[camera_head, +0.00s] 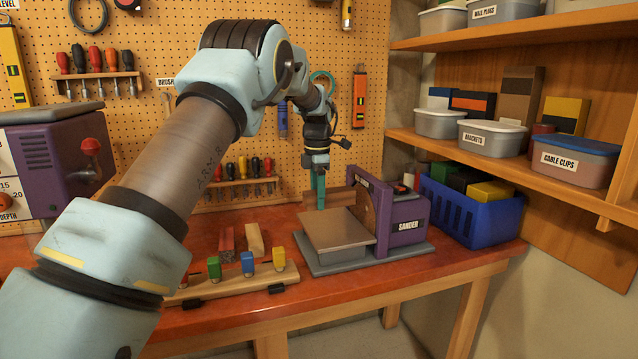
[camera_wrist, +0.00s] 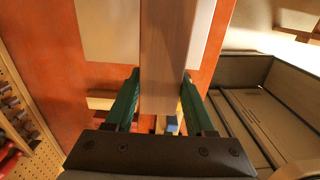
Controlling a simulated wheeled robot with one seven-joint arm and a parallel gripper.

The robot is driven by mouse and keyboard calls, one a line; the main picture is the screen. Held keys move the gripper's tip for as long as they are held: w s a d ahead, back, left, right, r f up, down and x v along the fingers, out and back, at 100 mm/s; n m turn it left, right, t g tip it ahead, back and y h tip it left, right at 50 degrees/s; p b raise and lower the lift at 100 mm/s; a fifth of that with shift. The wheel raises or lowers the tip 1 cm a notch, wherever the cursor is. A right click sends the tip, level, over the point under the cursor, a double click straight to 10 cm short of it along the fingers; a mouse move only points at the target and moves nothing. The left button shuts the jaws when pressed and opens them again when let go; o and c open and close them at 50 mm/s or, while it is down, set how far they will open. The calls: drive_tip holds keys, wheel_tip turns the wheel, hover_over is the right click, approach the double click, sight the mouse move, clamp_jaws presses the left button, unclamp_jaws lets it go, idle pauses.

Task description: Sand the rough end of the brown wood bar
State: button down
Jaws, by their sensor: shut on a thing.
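My gripper (camera_head: 320,206) points down and is shut on the bar. In the wrist view the bar (camera_wrist: 168,50) runs between the green fingers of my gripper (camera_wrist: 161,78). The bar's right end in the head view is near the sanding disc (camera_head: 369,208). I cannot tell whether they touch, and the surface of that end is too small to judge.
A reddish bar (camera_head: 226,241) and a pale tan bar (camera_head: 254,240) lie on the bench left of the sander. In front is a wooden rack (camera_head: 232,287) with coloured pieces. A blue crate (camera_head: 470,215) stands right of the sander. Shelves (camera_head: 510,150) overhang at right.

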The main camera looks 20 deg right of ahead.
sight(334, 232)
drive_tip(key=shift+s+a+f+p, duration=0.1)
drive_tip(key=shift+a+f+p, duration=0.15)
drive_tip(key=shift+f+p, duration=0.5)
drive_tip(key=f+b, duration=0.1)
drive_tip(key=f, duration=0.1)
drive_tip(key=f+b, duration=0.3)
drive_tip(key=f, duration=0.1)
drive_tip(key=shift+d, duration=0.25)
drive_tip(key=shift+s+d+r, duration=0.1)
drive_tip(key=shift+d, duration=0.3)
drive_tip(key=shift+d+f+p, duration=0.3)
drive_tip(key=shift+d, duration=0.05)
drive_tip(key=shift+s+d+p, duration=0.2)
drive_tip(key=shift+d+p, duration=0.7)
drive_tip(key=shift+d, duration=0.65)
drive_tip(key=shift+s+d, duration=0.1)
drive_tip(key=shift+s, duration=0.4)
drive_tip(key=shift+s, duration=0.15)
drive_tip(key=shift+w+p, duration=0.45)
drive_tip(key=shift+p, duration=0.15)
